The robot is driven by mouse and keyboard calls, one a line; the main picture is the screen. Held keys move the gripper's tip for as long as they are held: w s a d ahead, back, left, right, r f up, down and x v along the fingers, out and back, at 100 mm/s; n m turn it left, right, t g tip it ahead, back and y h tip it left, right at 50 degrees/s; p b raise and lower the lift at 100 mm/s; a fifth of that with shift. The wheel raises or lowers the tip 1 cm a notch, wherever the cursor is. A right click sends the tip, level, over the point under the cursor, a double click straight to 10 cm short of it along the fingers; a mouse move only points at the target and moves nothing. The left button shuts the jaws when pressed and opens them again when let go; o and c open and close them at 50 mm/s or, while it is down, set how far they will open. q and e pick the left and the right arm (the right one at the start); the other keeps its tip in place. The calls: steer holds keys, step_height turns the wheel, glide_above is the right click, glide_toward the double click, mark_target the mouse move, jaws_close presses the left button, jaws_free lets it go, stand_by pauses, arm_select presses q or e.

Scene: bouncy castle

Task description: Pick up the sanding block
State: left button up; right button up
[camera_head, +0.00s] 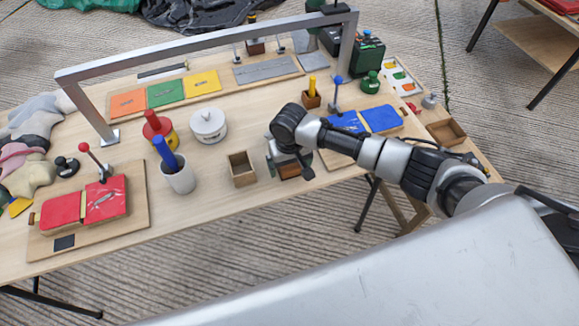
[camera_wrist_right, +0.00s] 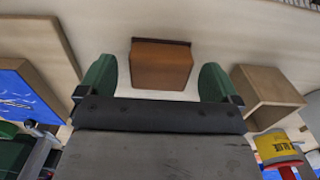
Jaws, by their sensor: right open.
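The sanding block, a reddish-brown block with a darker top edge, shows in the right wrist view (camera_wrist_right: 161,66) on the pale table. In the head view it shows (camera_head: 289,171) near the table's front edge, partly covered by my right gripper. My right gripper (camera_head: 290,160) is above it. In the right wrist view its two green fingers (camera_wrist_right: 158,80) are spread apart, with the block framed between and beyond them. No contact with the block can be made out. My left gripper is in neither view.
An open wooden box (camera_head: 241,169) stands just left of the block. A white cup with a blue handle (camera_head: 179,175) is farther left. A board with blue panels (camera_head: 381,118) lies to the right. A grey metal frame (camera_head: 210,42) spans the table.

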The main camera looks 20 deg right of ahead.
steer(key=shift+f, duration=0.4)
steer(key=shift+c, duration=0.2)
steer(key=c, duration=1)
steer(key=shift+r, duration=0.1)
steer(key=shift+r, duration=0.45)
step_height(320, 180, up, 3)
steer(key=shift+f, duration=0.2)
steer(key=s+d+r, duration=0.2)
steer(key=d, duration=0.1)
steer(key=s+d+r, duration=0.2)
steer(key=d+r, duration=0.1)
steer(key=s+d+r, duration=0.2)
steer(key=s+d, duration=0.1)
steer(key=shift+d+r, duration=0.2)
steer(key=shift+d, duration=0.05)
